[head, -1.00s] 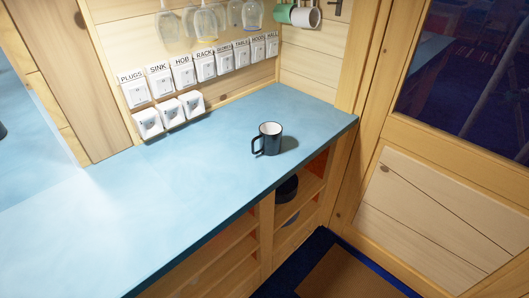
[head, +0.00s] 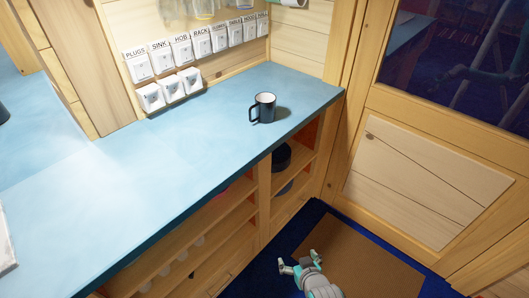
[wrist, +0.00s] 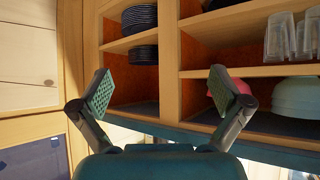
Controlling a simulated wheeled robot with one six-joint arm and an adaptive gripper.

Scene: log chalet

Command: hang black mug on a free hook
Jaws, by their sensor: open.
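The black mug (head: 266,110) stands upright on the blue counter (head: 190,140), near its right end. Its inside is pale and its handle points left. My gripper (head: 297,260) is low over the floor in front of the counter, well below and apart from the mug. Its two fingers are spread and empty, as the wrist view (wrist: 160,92) also shows. The mug is not in the wrist view. The hooks are not visible now; only the bottom of a hanging light mug (head: 292,3) shows at the top edge of the head view.
Labelled switches (head: 190,49) line the back wall, with hanging glasses (head: 205,8) above. Open shelves under the counter hold stacked dark plates (wrist: 142,35), glasses (wrist: 285,38) and green bowls (wrist: 293,98). A wooden door (head: 425,180) stands at right.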

